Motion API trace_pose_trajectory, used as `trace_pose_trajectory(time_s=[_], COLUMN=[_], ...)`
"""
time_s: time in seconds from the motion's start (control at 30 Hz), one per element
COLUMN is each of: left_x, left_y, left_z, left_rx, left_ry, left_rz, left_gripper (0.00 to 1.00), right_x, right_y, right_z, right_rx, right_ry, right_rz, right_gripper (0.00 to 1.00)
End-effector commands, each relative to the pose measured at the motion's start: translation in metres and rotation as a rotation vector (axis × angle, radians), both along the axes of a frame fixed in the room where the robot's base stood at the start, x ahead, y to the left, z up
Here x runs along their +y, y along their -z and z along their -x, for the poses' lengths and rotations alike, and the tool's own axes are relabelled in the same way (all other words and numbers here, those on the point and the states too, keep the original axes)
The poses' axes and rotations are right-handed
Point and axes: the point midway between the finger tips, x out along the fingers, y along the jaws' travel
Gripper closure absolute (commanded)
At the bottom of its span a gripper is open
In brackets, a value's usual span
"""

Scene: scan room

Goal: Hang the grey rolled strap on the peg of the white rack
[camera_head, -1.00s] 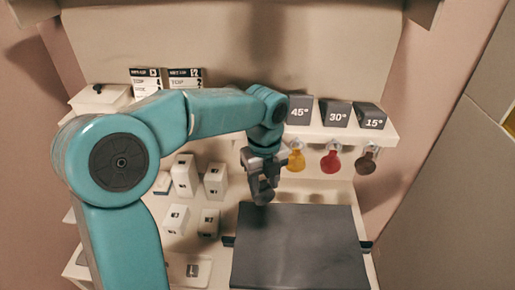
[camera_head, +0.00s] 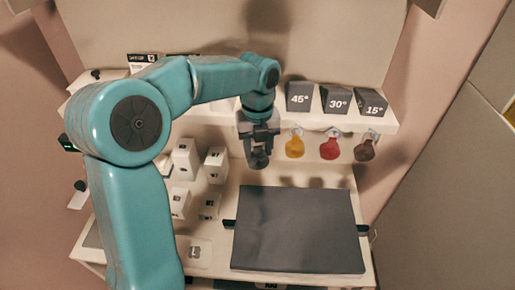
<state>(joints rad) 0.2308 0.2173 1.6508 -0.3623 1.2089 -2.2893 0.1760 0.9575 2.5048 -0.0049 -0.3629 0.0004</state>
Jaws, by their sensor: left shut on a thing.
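My left gripper (camera_head: 258,138) comes in from the left and points down just in front of the white rack (camera_head: 225,118). It is shut on a dark grey rounded thing, the grey rolled strap (camera_head: 259,159), which hangs below the fingers. The strap is left of the yellow rolled strap (camera_head: 295,147) and at about its height in the picture. The yellow, red (camera_head: 328,148) and brown (camera_head: 364,150) straps hang in a row under the rack's front edge. The peg for the grey strap cannot be made out behind my gripper. My right gripper is out of view.
Dark wedges marked 45° (camera_head: 300,98), 30° (camera_head: 335,100) and 15° (camera_head: 370,103) stand on the shelf. A dark flat pad (camera_head: 298,230) lies below on the white table. Several white boxes (camera_head: 186,160) stand at left, partly behind my arm.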

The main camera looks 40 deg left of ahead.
Motion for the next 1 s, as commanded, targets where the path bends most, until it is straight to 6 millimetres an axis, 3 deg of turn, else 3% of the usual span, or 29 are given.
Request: trace_pose_trajectory(time_s=[0.73, 1.0], left_x=[0.033, 0.041], left_y=[0.003, 0.012], left_z=[-0.040, -0.048], left_rx=[0.001, 0.000], left_ry=[0.000, -0.001], left_rz=[0.001, 0.000], left_gripper=[0.86, 0.86], right_x=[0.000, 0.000], right_y=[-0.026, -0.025], right_z=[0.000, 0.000], right_rx=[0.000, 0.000], right_ry=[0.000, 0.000], right_rz=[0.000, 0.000], right_gripper=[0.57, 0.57])
